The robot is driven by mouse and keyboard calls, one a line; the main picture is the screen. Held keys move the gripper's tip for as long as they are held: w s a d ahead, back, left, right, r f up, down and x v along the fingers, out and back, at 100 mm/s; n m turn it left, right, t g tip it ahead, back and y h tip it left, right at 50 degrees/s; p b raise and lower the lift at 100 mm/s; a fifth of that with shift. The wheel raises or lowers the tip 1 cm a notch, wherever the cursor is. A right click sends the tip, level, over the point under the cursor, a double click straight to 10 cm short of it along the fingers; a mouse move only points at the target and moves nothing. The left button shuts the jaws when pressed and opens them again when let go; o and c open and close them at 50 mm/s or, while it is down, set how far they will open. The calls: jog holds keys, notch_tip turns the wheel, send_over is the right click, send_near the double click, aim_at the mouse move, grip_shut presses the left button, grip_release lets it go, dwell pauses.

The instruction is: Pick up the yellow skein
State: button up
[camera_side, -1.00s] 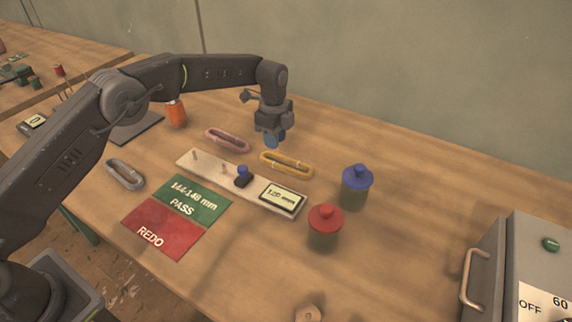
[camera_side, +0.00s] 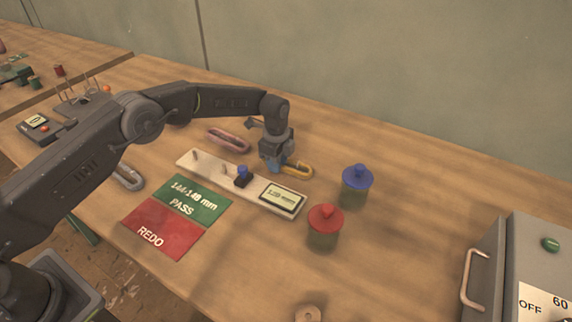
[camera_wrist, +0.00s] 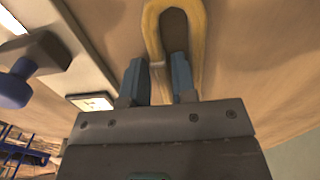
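The yellow skein (camera_side: 299,170) is an elongated loop lying on the wooden table, beside the long pale gauge board. My gripper (camera_side: 276,166) is down at the skein and covers its left part in the side view. In the wrist view the skein (camera_wrist: 151,25) curves at the top. My gripper (camera_wrist: 159,80) is open there, with blue fingertips on either side of the loop's left strand. The right finger is inside the loop, and the right strand runs outside it. A gap shows between the fingers and that strand; I cannot tell whether either finger touches the skein.
The gauge board (camera_side: 213,171) with pegs and a display is close on the left. A pink skein (camera_side: 228,139) lies behind it. A blue-lidded jar (camera_side: 356,187) and a red-lidded jar (camera_side: 324,228) stand to the right. Green PASS (camera_side: 187,201) and red REDO (camera_side: 162,231) mats lie in front.

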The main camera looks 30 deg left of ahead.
grip_shut()
jog(key=shift+r, duration=0.15)
